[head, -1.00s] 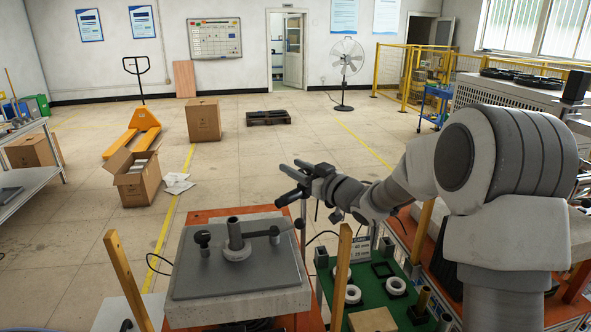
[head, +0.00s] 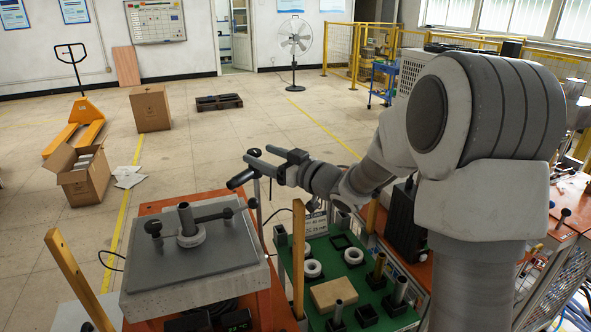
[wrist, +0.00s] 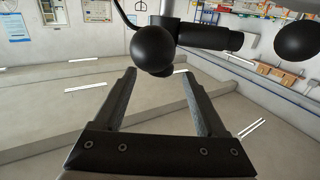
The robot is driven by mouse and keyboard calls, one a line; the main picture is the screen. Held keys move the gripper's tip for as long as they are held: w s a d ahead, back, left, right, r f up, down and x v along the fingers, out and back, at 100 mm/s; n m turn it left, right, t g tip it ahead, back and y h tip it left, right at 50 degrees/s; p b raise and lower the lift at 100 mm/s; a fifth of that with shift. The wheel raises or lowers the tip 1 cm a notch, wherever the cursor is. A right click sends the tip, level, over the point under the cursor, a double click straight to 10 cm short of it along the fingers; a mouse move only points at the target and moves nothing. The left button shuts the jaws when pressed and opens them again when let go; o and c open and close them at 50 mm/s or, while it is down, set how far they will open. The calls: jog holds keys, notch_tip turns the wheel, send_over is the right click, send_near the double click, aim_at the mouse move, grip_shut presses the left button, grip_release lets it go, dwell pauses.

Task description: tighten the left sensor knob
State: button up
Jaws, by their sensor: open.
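The induction heater (head: 130,300) has a grey top plate with an upright cylinder in a pale ring (head: 190,235). A black knob (head: 153,228) stands at the plate's left. My gripper (head: 257,155) is open and empty, above that edge. In the wrist view my gripper (wrist: 159,72) has a black ball (wrist: 153,50) just past its fingertips, with a black cylinder (wrist: 210,38) and another ball (wrist: 303,40) to the right. I cannot tell which is the left sensor knob.
A green board (head: 290,265) with pale rings, a wooden block (head: 333,295) and metal posts lies right of the heater. Wooden posts (head: 298,260) stand upright nearby. The floor behind has cartons (head: 85,180) and an orange pallet truck (head: 75,130).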

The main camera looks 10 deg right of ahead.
jog(key=v, duration=1)
jog(key=shift+s+d, duration=0.2)
jog(key=shift+s, duration=0.1)
jog(key=shift+w, duration=0.1)
